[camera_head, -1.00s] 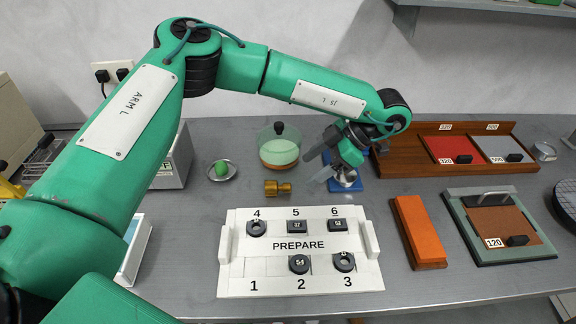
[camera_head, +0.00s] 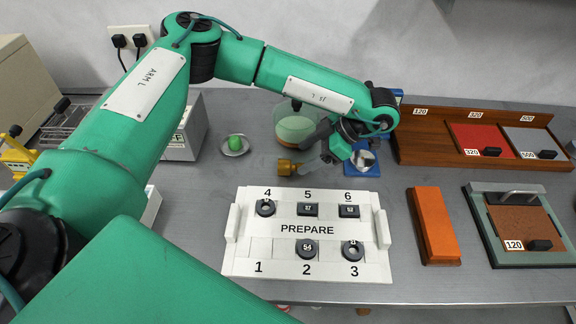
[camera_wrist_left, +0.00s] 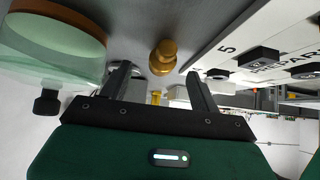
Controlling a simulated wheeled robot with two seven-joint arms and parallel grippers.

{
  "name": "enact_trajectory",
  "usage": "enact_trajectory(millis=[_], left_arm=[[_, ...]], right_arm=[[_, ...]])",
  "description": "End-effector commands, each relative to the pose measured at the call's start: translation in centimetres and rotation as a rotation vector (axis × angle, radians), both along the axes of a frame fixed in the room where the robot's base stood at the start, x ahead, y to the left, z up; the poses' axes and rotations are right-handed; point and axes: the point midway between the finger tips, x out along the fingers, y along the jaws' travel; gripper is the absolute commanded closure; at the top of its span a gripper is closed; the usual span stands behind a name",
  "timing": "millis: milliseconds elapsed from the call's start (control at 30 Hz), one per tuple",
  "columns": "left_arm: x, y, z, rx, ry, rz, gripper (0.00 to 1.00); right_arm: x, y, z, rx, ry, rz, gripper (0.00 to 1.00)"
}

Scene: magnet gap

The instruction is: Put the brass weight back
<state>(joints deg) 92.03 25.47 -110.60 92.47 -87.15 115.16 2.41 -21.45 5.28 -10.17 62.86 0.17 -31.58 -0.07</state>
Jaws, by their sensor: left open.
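The brass weight (camera_head: 288,167) lies on its side on the grey bench, behind the white PREPARE tray (camera_head: 232,262). It also shows in the left wrist view (camera_wrist_left: 162,58), ahead of the fingertips and roughly between their lines. My left gripper (camera_head: 308,158) is open and empty, low over the bench at the right end of the weight. In the left wrist view its two fingers (camera_wrist_left: 155,82) stand wide apart. Whether a finger touches the weight I cannot tell. A blue stand (camera_head: 372,171) with a metal part is partly hidden behind the gripper. My right gripper is out of view.
A glass-covered dish (camera_head: 290,122) stands just behind the gripper. A green ball on a small dish (camera_head: 236,153) is to the left. The tray holds several dark pieces. An orange block (camera_head: 434,225) and a wooden rack (camera_head: 420,150) stand at the right.

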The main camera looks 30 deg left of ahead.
Motion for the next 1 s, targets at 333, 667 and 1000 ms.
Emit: enact_trajectory(millis=[333,667,1000], left_arm=[[-1.7,2.4,-2.6,0.001,0.003,-0.001,0.37],[-2.0,3.1,-3.7,0.000,0.000,-0.001,0.37],[-2.0,3.1,-3.6,0.000,0.000,-0.001,0.96]], right_arm=[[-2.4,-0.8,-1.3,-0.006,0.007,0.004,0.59],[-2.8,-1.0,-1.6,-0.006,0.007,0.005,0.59],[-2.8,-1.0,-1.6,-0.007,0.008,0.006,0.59]])
